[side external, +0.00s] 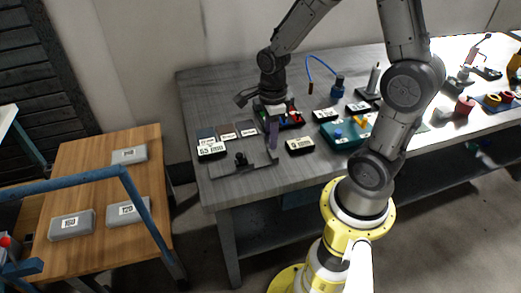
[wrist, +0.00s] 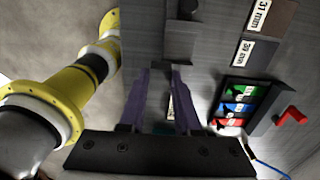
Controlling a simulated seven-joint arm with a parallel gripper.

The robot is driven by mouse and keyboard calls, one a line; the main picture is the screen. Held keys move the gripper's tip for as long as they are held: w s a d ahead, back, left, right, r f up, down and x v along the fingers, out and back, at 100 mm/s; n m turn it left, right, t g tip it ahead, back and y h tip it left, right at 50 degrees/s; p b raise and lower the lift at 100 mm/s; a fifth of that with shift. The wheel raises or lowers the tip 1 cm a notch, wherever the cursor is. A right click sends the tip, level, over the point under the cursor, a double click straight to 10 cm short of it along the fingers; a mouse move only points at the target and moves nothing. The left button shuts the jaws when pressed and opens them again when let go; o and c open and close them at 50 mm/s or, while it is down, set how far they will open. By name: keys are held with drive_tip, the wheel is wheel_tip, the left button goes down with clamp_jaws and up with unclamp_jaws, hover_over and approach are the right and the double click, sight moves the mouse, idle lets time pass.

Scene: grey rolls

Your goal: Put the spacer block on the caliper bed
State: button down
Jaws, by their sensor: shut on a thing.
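My gripper (side external: 272,140) is over the near left part of the grey workbench, its purple fingers pointing down. In the wrist view my gripper (wrist: 161,78) has its fingers a little apart, shut on what looks like the spacer block (wrist: 171,107). Only a pale labelled sliver of the block shows; the rest is hidden. The caliper bed (side external: 245,168) is a dark grey bar with a black knob, flat on the bench just left of and below my fingers. Part of the caliper (wrist: 181,35) shows at the top of the wrist view, beyond the fingertips.
A 55 mm block (side external: 211,150) and flat labelled tiles (side external: 227,133) lie left of my gripper. Another labelled block (side external: 300,146) lies to its right. A colour-labelled rack (wrist: 238,105) and a teal case (side external: 345,133) stand near. A wooden table (side external: 95,180) with grey blocks stands left.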

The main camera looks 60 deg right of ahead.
hover_over(260, 159)
drive_tip(key=f, duration=0.4)
drive_tip(key=shift+s+f, duration=0.2)
drive_tip(key=shift+w+f, duration=0.15)
drive_tip(key=shift+f, duration=1.5)
drive_tip(key=shift+f, duration=0.15)
drive_tip(key=c, duration=0.6)
unclamp_jaws()
